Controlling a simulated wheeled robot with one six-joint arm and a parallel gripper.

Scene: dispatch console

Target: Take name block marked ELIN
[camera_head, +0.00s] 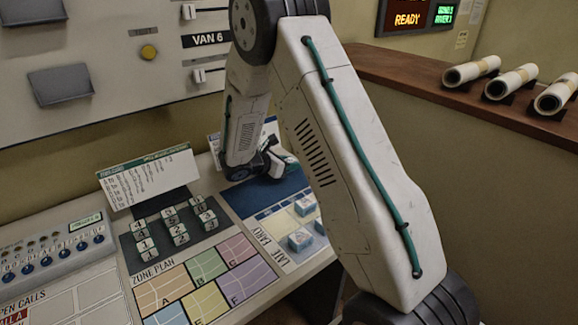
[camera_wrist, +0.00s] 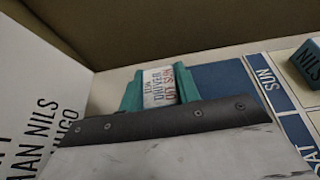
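My gripper (camera_wrist: 160,88) shows its two teal fingers in the wrist view, one on each side of a white-faced name block (camera_wrist: 160,86). Its small print seems to read ELIN, DRIVER and OFF SUN. The block fills the gap between the fingers, with no space seen at either side; its lower part is hidden by my gripper's body. In the head view my gripper (camera_head: 278,165) is low at the back of the blue roster board (camera_head: 246,198), and the block there is too small to make out.
A teal block marked NILS (camera_wrist: 308,62) stands on the board, right of my gripper. More name blocks (camera_head: 300,240) sit nearer the front. A white card with names (camera_wrist: 35,110) stands close on the left. Numbered blocks (camera_head: 178,234) and the zone plan (camera_head: 190,285) lie left of the board.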

